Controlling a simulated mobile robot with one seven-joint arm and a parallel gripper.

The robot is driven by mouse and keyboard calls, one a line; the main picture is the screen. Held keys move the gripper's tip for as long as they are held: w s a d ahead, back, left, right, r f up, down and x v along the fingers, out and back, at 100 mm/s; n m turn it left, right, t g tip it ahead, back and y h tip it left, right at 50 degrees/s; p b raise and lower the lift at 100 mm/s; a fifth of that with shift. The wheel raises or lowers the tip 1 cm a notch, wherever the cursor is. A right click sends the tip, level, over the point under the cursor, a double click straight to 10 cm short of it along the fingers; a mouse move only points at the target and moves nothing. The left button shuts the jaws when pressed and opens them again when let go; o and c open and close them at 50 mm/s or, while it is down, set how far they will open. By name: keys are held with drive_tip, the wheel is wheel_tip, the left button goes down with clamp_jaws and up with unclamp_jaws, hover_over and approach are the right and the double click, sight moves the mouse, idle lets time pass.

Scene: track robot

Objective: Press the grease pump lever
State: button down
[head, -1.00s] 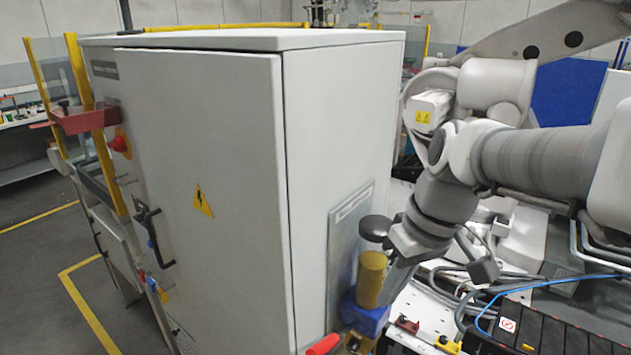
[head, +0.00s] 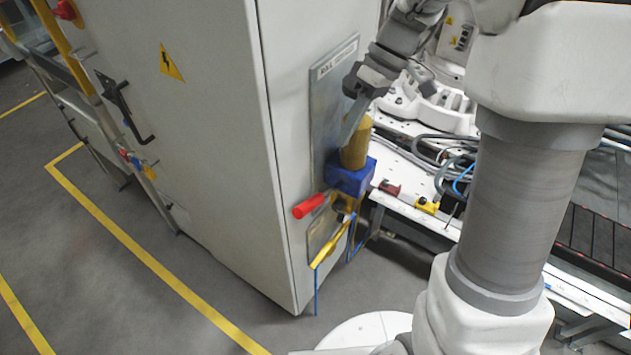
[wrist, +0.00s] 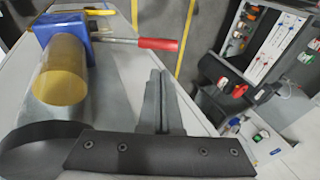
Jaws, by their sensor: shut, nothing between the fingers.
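The grease pump is mounted low on the grey cabinet's side. It has a blue body (head: 349,176), a clear amber reservoir (head: 357,148) and a lever with a red handle (head: 308,206). In the wrist view the shut fingers (wrist: 157,74) point toward the red handle (wrist: 158,44), with a gap seen between. The reservoir (wrist: 60,82) lies to their left.
The cabinet (head: 215,150) fills the left, with a black door handle (head: 125,108). A white bench (head: 400,195) with cables and a small yellow part (head: 427,205) stands right of the pump. Grey floor with yellow lines (head: 150,262) is clear in front.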

sight(310, 201)
drive_tip(key=x, duration=1.4)
drive_tip(key=shift+f, duration=0.25)
